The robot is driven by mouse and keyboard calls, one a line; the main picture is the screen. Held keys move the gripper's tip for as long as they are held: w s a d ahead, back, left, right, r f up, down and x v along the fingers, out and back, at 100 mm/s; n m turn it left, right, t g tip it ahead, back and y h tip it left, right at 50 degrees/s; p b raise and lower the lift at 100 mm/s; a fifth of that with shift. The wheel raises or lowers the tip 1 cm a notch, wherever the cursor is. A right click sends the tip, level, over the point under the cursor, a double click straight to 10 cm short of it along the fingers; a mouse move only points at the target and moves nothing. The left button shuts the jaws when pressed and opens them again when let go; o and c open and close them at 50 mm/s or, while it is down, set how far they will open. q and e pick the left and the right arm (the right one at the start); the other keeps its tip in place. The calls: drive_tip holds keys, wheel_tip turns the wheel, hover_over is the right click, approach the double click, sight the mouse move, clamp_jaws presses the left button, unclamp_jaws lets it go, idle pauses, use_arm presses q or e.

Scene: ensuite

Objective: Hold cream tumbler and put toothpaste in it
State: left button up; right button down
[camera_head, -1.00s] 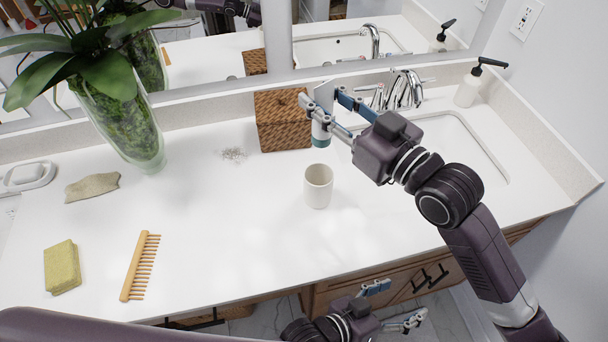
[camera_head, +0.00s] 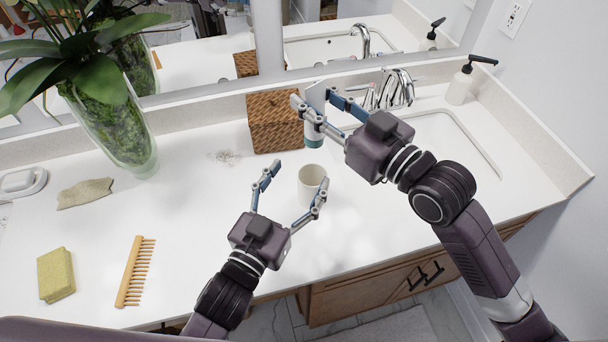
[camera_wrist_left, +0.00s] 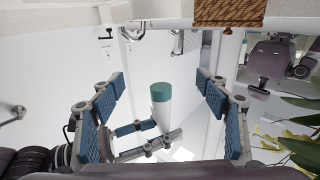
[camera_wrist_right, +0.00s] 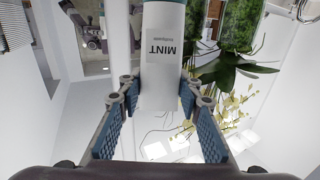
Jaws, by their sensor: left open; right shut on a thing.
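The cream tumbler (camera_head: 309,187) stands upright on the white counter. My left gripper (camera_head: 294,184) is open just in front of it, with one finger left of the tumbler and the other overlapping its right side; contact cannot be told. I cannot make out the tumbler in the left wrist view. My right gripper (camera_head: 317,104) is shut on the toothpaste (camera_head: 313,136), a white tube with a teal cap, held cap down behind the tumbler. The left wrist view shows its teal cap (camera_wrist_left: 160,92); the right wrist view shows its "MINT" label (camera_wrist_right: 168,50).
A woven box (camera_head: 272,122) stands behind the tumbler, close to the toothpaste. The sink (camera_head: 455,140), faucet (camera_head: 395,88) and soap dispenser (camera_head: 462,82) are at right. A comb (camera_head: 134,270), sponge (camera_head: 56,275), cloth (camera_head: 85,194) and plant vase (camera_head: 115,125) are at left.

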use_arm(q)
approach(318, 166)
drive_tip(key=x, duration=0.6)
drive_tip(key=shift+w+d, duration=0.2)
drive_tip(key=shift+w, duration=0.15)
drive_tip(key=c, duration=1.4)
drive_tip(key=shift+c, duration=0.2)
use_arm(e)
wheel_tip(318, 166, down, 13)
idle(0.4)
drive_tip(key=c, duration=1.3)
unclamp_jaws()
